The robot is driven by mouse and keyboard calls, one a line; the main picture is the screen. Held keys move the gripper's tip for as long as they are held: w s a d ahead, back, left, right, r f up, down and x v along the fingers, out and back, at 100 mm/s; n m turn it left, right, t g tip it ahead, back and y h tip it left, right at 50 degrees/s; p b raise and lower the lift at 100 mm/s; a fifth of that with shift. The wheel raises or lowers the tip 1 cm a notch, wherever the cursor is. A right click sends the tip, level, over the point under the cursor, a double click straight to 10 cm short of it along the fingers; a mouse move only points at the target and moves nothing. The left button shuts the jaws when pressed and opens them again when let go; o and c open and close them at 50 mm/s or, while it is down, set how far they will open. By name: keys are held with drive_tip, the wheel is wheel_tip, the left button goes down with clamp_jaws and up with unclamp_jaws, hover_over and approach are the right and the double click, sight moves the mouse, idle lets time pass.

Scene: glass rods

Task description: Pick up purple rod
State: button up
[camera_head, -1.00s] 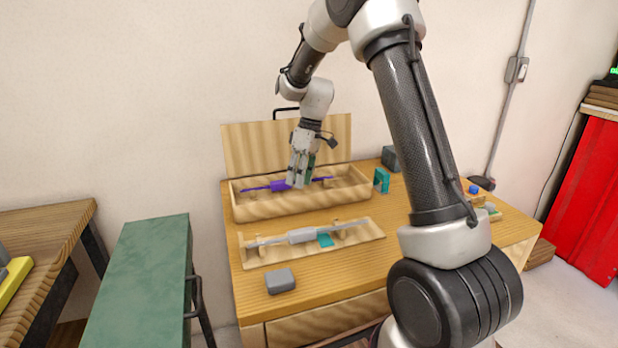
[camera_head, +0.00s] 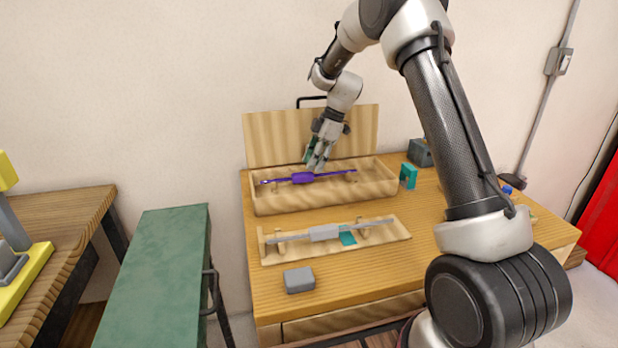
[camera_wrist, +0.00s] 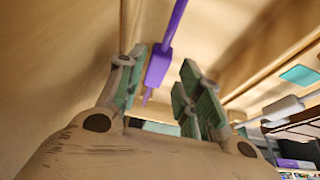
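The purple rod (camera_head: 302,178) lies lengthwise in the wooden box (camera_head: 282,203) at the back of the table, its thick middle block showing left of my gripper. My gripper (camera_head: 318,160) is above the box, over the rod just right of that block. In the wrist view, my gripper (camera_wrist: 160,100) has its two green-padded fingers spread apart. The purple rod (camera_wrist: 160,62) shows in the gap between them, with clear space on both sides. Whether the fingertips reach down to the rod's height I cannot tell.
A grey rod (camera_head: 324,233) lies on a wooden tray (camera_head: 270,258) in front of the box. A grey block (camera_head: 299,280) sits near the table's front. A teal bracket (camera_head: 408,176) stands right of the box. The raised lid (camera_head: 270,140) is behind.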

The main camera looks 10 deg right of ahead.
sight(308, 172)
drive_tip(key=x, duration=0.3)
drive_tip(key=shift+a+f, duration=0.15)
drive_tip(key=shift+f, duration=0.15)
clamp_jaws()
drive_tip(key=shift+r, duration=0.15)
